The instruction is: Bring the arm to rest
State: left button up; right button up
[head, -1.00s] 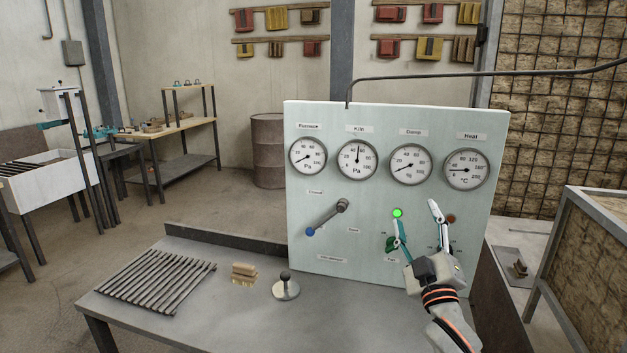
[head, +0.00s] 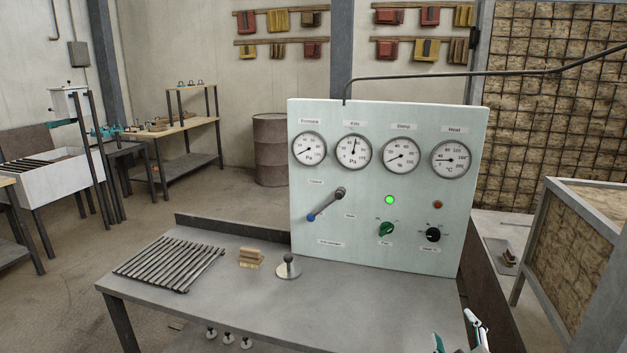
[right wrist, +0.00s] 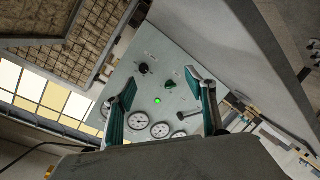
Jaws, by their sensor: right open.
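My right gripper (head: 458,337) shows at the bottom edge of the head view, with only its fingertips in frame. It is open and empty, low in front of the control panel (head: 415,188) and apart from it. In the right wrist view the two teal-padded fingers (right wrist: 160,82) are spread, with the panel visible between them. My left gripper is out of view.
The grey table (head: 350,310) holds a slatted metal rack (head: 170,263), a tan block (head: 250,258) and a round-based knobbed tool (head: 288,267). A framed mesh crate (head: 585,230) stands at the right. The table's front middle is clear.

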jog(key=s+d+f+g+h, duration=0.1)
jog(key=s+d+f+g, duration=0.2)
jog(key=s, duration=0.5)
jog(key=s+d+f+g, duration=0.1)
jog(key=s+f+g, duration=0.1)
jog(key=s+f, duration=0.45)
jog(key=s+d+f+g+h, duration=0.1)
jog(key=s+d+f+g, duration=0.15)
jog(key=s, duration=0.75)
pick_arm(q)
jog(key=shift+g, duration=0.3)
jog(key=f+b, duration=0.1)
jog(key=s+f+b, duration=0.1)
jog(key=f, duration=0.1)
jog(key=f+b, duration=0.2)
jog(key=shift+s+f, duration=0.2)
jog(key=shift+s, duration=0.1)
pick_arm(e)
jog(key=a+f+m+t+y, duration=0.3)
jog(key=a+f+y, duration=0.4)
jog(key=a+f, duration=1)
jog(key=shift+w+f+y, duration=0.3)
jog(key=shift+w+f, duration=0.05)
jog(key=shift+f, duration=0.25)
